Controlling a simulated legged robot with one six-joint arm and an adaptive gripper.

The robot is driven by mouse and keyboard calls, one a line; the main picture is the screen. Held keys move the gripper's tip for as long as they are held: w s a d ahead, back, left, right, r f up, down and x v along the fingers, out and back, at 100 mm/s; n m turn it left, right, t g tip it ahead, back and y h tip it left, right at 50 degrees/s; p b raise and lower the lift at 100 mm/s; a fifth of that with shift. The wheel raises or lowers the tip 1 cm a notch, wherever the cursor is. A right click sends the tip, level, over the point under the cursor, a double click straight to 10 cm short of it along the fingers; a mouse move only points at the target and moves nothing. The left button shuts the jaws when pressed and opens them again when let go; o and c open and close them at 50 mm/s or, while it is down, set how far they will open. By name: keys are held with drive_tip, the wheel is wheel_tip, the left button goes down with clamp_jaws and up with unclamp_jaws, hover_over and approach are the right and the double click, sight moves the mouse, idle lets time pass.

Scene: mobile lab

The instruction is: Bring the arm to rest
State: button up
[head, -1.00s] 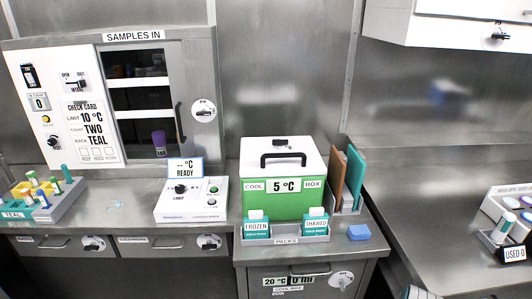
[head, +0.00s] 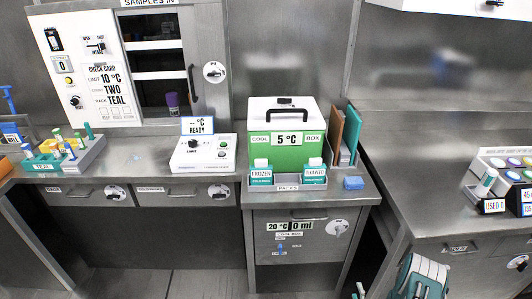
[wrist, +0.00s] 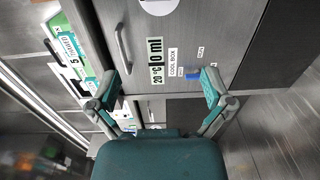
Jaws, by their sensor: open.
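My gripper (wrist: 160,88) shows in the wrist view with its two teal-padded fingers spread wide and nothing between them. Beyond the fingers is the grey cabinet front (wrist: 180,35) under the cool box, turned sideways in that view. In the head view a teal and white part of my arm (head: 420,278) shows at the bottom right edge, in front of the right-hand counter.
The green cool box (head: 286,163) stands on the middle counter behind the packs rack (head: 287,187). A blue block (head: 353,183) lies to its right. A white reader box (head: 203,154) and a teal tube rack (head: 62,158) stand left. Open floor (head: 165,283) lies in front.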

drive_tip(key=w+r+m+g, duration=0.1)
drive_tip(key=w+r, duration=0.3)
drive_tip(key=r, duration=0.4)
drive_tip(key=w+r+m+g+h, duration=0.1)
drive_tip(key=w+r+m+g, duration=0.1)
drive_tip(key=w+r, duration=0.45)
drive_tip(key=w+r+m+g, duration=0.1)
drive_tip(key=w+r, duration=0.2)
drive_tip(key=r, duration=0.6)
wheel_tip(320, 180, up, 11)
drive_tip(key=s+a+m+g+h, duration=0.1)
drive_tip(key=s+a+m+g, duration=0.1)
drive_tip(key=m, duration=0.2)
drive_tip(key=s+a+r+m+g, duration=0.3)
drive_tip(key=s+a+r+m, duration=0.4)
drive_tip(key=s+r, duration=0.7)
drive_tip(key=s+a+r+m+g, duration=0.1)
drive_tip(key=s+a, duration=0.3)
drive_tip(key=s, duration=0.6)
drive_tip(key=s+a+r+m+g+y, duration=0.1)
drive_tip(key=s+a, duration=0.3)
drive_tip(key=s, duration=0.6)
drive_tip(key=shift+s+r+m+g, duration=0.2)
drive_tip(key=shift+r+m+g, duration=0.4)
drive_tip(key=shift+r+m, duration=0.2)
drive_tip(key=shift+c, duration=0.3)
